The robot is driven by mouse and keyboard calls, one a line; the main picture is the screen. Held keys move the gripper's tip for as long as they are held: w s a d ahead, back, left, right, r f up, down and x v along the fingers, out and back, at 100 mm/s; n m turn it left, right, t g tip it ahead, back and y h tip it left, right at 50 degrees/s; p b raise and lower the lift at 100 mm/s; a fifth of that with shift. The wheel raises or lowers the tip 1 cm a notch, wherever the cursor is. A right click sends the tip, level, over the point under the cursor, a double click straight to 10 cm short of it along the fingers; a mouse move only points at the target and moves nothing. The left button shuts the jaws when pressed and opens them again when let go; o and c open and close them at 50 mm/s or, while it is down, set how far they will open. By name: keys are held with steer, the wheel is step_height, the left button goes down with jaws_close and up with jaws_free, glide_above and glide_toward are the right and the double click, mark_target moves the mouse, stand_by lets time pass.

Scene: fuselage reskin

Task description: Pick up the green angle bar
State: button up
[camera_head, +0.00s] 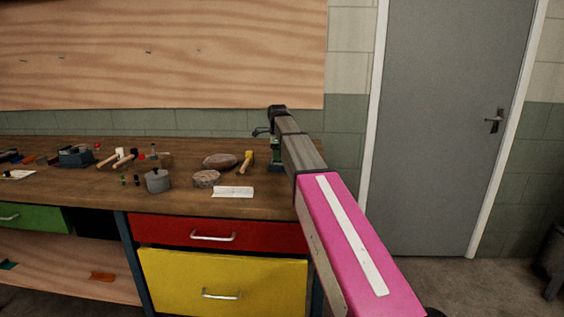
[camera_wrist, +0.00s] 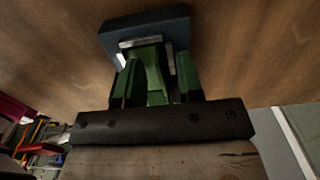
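In the wrist view, a green piece (camera_wrist: 154,66), which looks like the green angle bar, stands in the middle, in front of a dark blue-grey block with a silver edge (camera_wrist: 150,24). My gripper (camera_wrist: 156,72) has green and dark fingers, one on each side of this piece. They are close to it; whether they touch it cannot be told. In the head view, my arm reaches over the workbench's right end, and a small green part (camera_head: 276,155) shows below the arm's tip. My arm hides part of this spot.
The workbench (camera_head: 120,198) holds a grey pot (camera_head: 157,181), brown lumps (camera_head: 220,161), a yellow-headed mallet (camera_head: 246,161) and a white sheet (camera_head: 233,192) left of my arm. Red (camera_head: 215,234) and yellow drawers (camera_head: 225,280) are below. A grey door (camera_head: 450,130) stands at right.

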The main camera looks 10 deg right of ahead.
jaws_close()
steer(key=shift+r, duration=0.1)
